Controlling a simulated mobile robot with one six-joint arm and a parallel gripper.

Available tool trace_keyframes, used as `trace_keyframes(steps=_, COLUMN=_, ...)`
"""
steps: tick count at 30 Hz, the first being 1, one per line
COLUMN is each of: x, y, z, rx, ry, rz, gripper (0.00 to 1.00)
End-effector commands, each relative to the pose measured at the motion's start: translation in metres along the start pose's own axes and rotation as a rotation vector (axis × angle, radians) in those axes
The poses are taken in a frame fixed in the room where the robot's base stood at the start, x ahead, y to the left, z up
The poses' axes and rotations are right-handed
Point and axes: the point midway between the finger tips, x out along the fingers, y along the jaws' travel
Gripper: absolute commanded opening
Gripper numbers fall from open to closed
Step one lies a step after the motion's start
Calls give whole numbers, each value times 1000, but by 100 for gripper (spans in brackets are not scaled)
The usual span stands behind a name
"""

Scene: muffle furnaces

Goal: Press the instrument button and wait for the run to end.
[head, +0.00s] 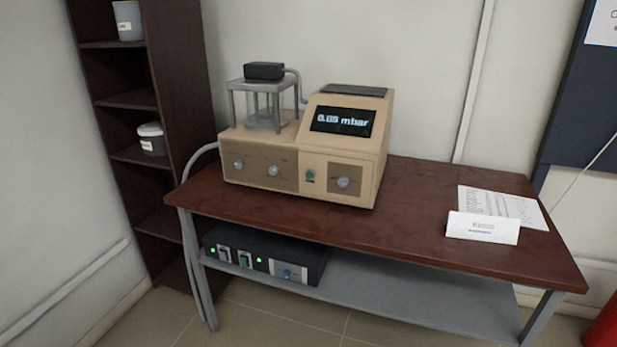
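A beige instrument (340,152) stands on a dark red-brown table (420,222). Its dark display (343,121) reads "0.05 mbar". A small green button (310,175) sits on the lower front panel, left of a silver knob (343,182). Two more silver knobs sit on the left part of the front. A glass chamber (264,108) in a grey frame, with a black block on top, stands on the left of the instrument. My gripper is not in the head view.
A black box (265,257) with lit green lights sits on the grey lower shelf (400,290). Papers (504,206) and a white card (482,228) lie at the table's right. A dark shelf unit (185,80) stands left. A red object (605,328) shows at lower right.

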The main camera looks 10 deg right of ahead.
Motion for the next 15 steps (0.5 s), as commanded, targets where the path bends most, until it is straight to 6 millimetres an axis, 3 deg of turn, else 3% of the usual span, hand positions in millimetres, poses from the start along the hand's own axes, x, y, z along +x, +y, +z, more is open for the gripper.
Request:
trace_keyframes(steps=1, x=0, y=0, z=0, rx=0, ry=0, rz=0, gripper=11)
trace_keyframes(steps=3, x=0, y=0, z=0, rx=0, ry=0, rz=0, gripper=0)
trace_keyframes(steps=15, x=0, y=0, z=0, rx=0, ry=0, rz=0, gripper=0)
